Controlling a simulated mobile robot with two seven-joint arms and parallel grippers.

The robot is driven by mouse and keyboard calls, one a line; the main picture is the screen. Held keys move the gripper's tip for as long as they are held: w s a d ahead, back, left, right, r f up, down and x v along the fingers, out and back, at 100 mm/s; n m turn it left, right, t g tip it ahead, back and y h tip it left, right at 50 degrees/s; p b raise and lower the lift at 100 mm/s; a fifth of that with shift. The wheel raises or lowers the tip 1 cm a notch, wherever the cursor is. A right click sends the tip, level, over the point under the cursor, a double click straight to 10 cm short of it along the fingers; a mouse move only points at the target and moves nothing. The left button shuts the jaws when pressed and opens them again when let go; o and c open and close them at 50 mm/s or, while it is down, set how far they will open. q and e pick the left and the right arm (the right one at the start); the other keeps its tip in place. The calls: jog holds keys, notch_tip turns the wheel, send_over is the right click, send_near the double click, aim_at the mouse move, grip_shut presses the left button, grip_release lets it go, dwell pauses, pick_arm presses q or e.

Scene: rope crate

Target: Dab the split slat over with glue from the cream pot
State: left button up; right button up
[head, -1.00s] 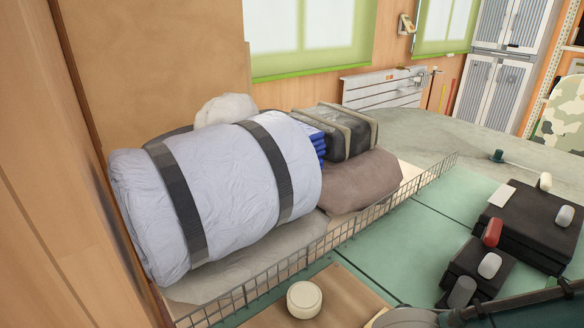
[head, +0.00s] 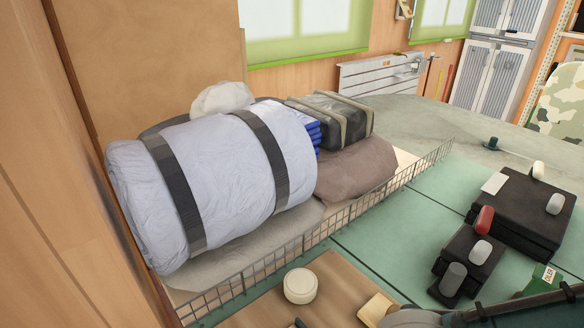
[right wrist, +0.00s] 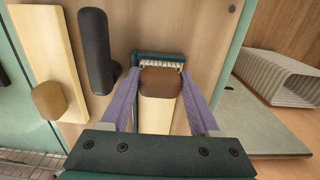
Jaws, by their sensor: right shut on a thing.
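The cream pot (head: 300,285), round and lidded or full to a pale top, stands on a wooden board (head: 335,275) at the bottom of the head view. In the right wrist view my right gripper (right wrist: 160,75) has its purple fingers around a cream and brown handle (right wrist: 160,110). A dark green bar with a row of white bristles (right wrist: 160,63) lies just beyond it, seemingly the same brush. A pale wooden slat (right wrist: 45,50) with a brown block on it lies to the left; I cannot tell whether it is split. My left gripper is out of view.
A wire-edged crate (head: 240,280) holds a strapped grey roll (head: 225,180) and bundles. Black cases (head: 520,205) with knobs stand at right on the green mat. A dark cylinder (right wrist: 95,50) and a ribbed grey sleeve (right wrist: 275,78) show in the wrist view.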

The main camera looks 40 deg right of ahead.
jog(key=shift+w, duration=0.15)
jog(key=shift+s+r+p, duration=0.15)
jog(key=shift+s+p, duration=0.25)
jog(key=shift+p, duration=0.1)
jog(key=shift+s, duration=0.1)
jog(key=shift+w+f, duration=0.25)
jog(key=shift+w, duration=0.2)
jog(key=shift+r, duration=0.1)
